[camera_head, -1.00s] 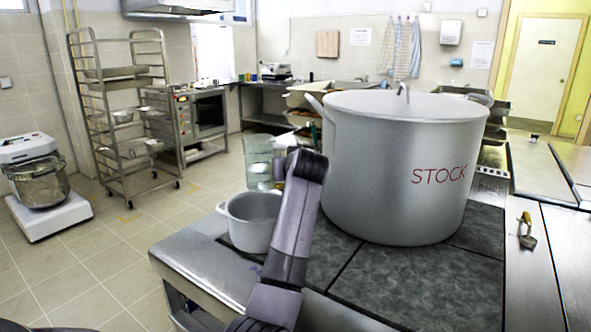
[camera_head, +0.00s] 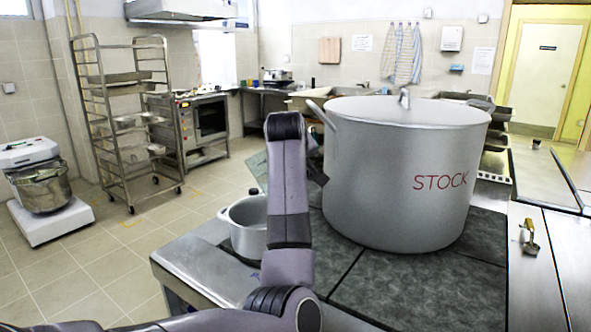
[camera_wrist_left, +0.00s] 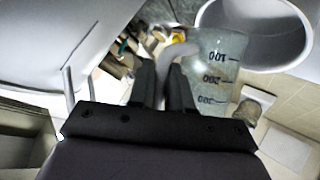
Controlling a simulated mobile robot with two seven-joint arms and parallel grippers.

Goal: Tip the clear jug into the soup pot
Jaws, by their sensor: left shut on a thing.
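My left gripper (camera_wrist_left: 163,72) is shut on the handle of the clear jug (camera_wrist_left: 212,68), which bears dark volume marks. The small open grey pot (camera_head: 244,228) stands on the dark stove top, partly behind my arm. Its open mouth (camera_wrist_left: 258,35) is beside the jug in the left wrist view. The large lidded pot marked STOCK (camera_head: 400,175) stands to the right. My right gripper is not in view.
The stove top (camera_head: 420,280) is bare in front of the large pot. A small tool with a yellow part (camera_head: 530,235) lies on the right counter. A rack (camera_head: 125,120) and a mixer (camera_head: 42,185) stand on the floor at left.

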